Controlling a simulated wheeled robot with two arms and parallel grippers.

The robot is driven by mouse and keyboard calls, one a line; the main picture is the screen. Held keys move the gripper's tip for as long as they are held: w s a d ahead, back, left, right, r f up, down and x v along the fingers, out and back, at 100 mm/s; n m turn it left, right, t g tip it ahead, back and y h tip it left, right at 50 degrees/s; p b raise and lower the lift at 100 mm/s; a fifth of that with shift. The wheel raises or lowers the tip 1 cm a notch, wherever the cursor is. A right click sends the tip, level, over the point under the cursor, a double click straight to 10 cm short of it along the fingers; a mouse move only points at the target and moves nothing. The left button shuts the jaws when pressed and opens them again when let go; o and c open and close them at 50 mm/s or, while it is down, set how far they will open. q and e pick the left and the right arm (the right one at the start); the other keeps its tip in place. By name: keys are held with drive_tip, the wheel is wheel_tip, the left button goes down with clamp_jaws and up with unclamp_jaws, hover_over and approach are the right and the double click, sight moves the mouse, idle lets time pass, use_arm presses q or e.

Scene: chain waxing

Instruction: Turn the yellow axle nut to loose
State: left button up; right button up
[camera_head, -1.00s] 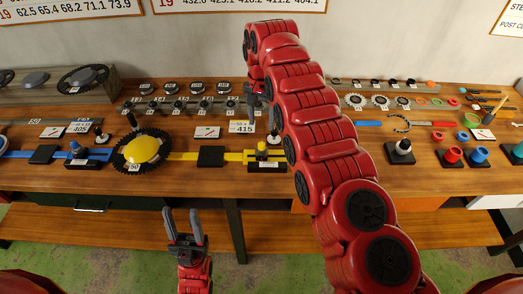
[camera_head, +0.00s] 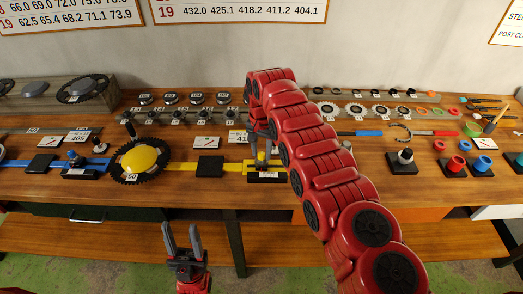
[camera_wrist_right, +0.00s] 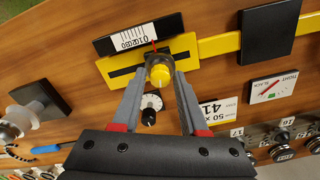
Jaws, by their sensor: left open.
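The yellow axle nut (camera_head: 261,157) is a small knob standing on a yellow rail fixture (camera_head: 283,163) on the bench. It also shows in the right wrist view (camera_wrist_right: 160,72), on the yellow plate beside a white scale with a red pointer (camera_wrist_right: 134,40). My right gripper (camera_head: 262,142) points down at the nut. In the right wrist view its fingertips (camera_wrist_right: 159,82) are apart, one on each side of the nut; firm contact cannot be made out. My left gripper (camera_head: 182,238) is open and empty in front of the bench, well away from the nut.
A black chainring with a yellow dome (camera_head: 140,159) lies left along the yellow rail, with a black block (camera_head: 210,167) between. A black stand (camera_head: 404,164) is to the right.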

clamp_jaws()
drive_tip(key=shift+f+b, duration=0.15)
drive_tip(key=shift+b, duration=0.4)
drive_tip(key=n+b, duration=0.4)
drive_tip(key=n, duration=0.1)
drive_tip(key=shift+n, duration=0.4)
drive_tip(key=shift+r+n, duration=0.2)
drive_tip(key=shift+n, duration=1.8)
